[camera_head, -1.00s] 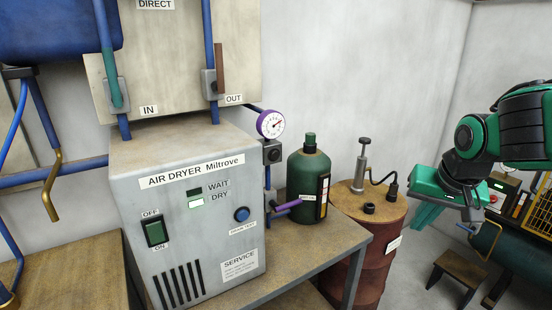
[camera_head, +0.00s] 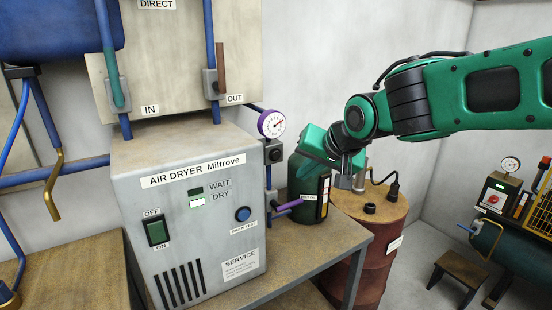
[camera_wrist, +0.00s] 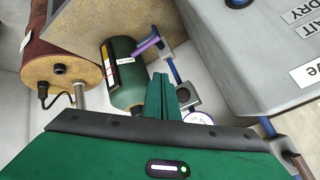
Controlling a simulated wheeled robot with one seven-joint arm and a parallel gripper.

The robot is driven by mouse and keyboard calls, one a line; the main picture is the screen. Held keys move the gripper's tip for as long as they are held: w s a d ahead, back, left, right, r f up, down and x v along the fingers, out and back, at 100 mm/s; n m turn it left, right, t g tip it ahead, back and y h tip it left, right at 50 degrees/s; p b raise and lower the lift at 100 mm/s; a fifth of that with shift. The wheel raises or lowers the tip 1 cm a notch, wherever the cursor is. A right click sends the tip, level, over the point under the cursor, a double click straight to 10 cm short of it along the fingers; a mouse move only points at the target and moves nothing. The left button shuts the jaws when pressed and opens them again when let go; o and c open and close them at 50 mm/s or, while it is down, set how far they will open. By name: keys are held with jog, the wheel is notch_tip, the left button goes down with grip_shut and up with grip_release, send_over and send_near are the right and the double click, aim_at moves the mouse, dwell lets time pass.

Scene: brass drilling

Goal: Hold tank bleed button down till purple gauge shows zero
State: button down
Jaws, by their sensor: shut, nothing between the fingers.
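The purple-rimmed gauge (camera_head: 271,124) is on the pipe at the dryer's right; its red needle points up and right, and its numbers are too small to read. It also shows partly in the wrist view (camera_wrist: 199,118). Just below it, a dark block carries a round black button (camera_head: 274,155), probably the tank bleed button; I can read no label there. My gripper (camera_head: 310,140) is shut and empty, to the right of the gauge and in front of the upper green bottle. Its closed fingers (camera_wrist: 161,80) show in the wrist view, apart from the block.
The grey air dryer (camera_head: 190,255) has a blue button (camera_head: 242,213) and a green switch (camera_head: 156,231). The green bottle (camera_head: 308,205) and purple lever (camera_head: 288,205) stand close to the gauge pipe. A rusty drum (camera_head: 375,235) is at right.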

aim_at(276, 155)
jog(key=shift+w, duration=0.1)
jog(key=w+a, duration=0.4)
jog(key=w, duration=0.3)
jog(key=shift+a, duration=0.4)
jog(key=shift+w+a, duration=0.1)
jog(key=shift+w, duration=0.05)
dwell(1.8)
jog(key=shift+w+a, duration=0.15)
jog(key=shift+w, duration=0.05)
jog(key=shift+w+a+r, duration=0.1)
jog(key=shift+w+a, duration=0.15)
jog(key=shift+w, duration=0.15)
dwell(0.9)
dwell(3.0)
jog(key=shift+s+d, duration=0.5)
jog(key=shift+s, duration=0.25)
